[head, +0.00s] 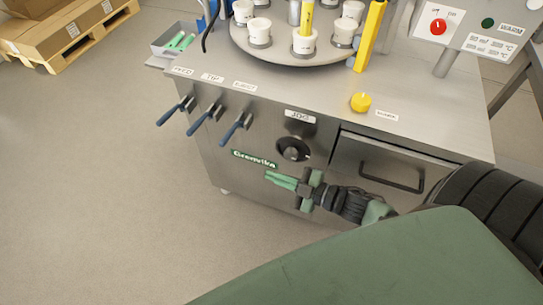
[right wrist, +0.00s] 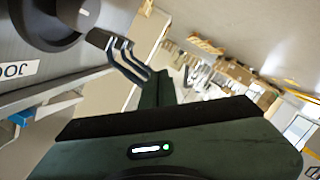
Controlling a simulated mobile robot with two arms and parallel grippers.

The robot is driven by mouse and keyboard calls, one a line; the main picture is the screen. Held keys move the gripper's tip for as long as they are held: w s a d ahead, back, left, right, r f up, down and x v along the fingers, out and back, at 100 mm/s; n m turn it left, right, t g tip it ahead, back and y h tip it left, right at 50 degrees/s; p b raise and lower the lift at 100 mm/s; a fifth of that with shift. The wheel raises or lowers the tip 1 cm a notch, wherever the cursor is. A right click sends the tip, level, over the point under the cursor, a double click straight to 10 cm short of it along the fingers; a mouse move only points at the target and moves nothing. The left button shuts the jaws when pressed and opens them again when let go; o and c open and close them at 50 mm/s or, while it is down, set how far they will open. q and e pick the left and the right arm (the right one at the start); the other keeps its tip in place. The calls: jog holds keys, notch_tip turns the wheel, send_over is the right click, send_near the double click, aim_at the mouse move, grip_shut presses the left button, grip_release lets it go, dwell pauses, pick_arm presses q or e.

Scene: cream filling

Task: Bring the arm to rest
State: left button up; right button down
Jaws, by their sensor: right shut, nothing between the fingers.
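My right gripper (head: 282,181) is shut and empty in the head view. It is in front of the machine's metal front panel, below the round black knob (head: 292,150) and to the right of the green name plate (head: 254,158). Its arm comes in from the lower right. In the right wrist view, the green gripper body fills the lower middle, and the black knob (right wrist: 40,22) looms large at the upper left. I cannot tell whether the fingers touch the panel. My left gripper is not in view.
The steel machine (head: 345,110) carries a turntable (head: 290,52) with white cups on top. Blue-handled levers (head: 205,118) stick out from its front left. A drawer with a black handle (head: 392,182) is at the right. Free floor (head: 90,200) lies at the left, with boxes on a pallet (head: 70,35).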

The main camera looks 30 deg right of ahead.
jog(key=shift+s, duration=0.1)
jog(key=s+d+f+m+g+h, duration=0.1)
jog(key=s+d+f+m+h, duration=0.15)
jog(key=f, duration=0.55)
jog(key=s+d+f+m+g+h, duration=0.2)
jog(key=s+d+f, duration=0.1)
jog(key=f, duration=0.5)
jog(key=s+d+f+m+g+h, duration=0.1)
jog(key=s+d+f+m+h, duration=0.15)
jog(key=f, duration=0.55)
jog(key=s+a+f+m+g, duration=0.1)
jog(key=s+a+f+g, duration=0.1)
jog(key=s+f, duration=0.3)
jog(key=s+a+f+m+g+h+p, duration=0.1)
jog(key=s+a+f+m+g, duration=0.1)
jog(key=s, duration=1)
jog(key=s+a+f+m+g, duration=0.1)
jog(key=s+a+f+g, duration=0.3)
jog(key=s+f, duration=0.4)
jog(key=shift+s+f+m+g, duration=0.3)
jog(key=shift+s+f+g, duration=0.1)
jog(key=shift+f, duration=0.2)
jog(key=shift+w, duration=0.1)
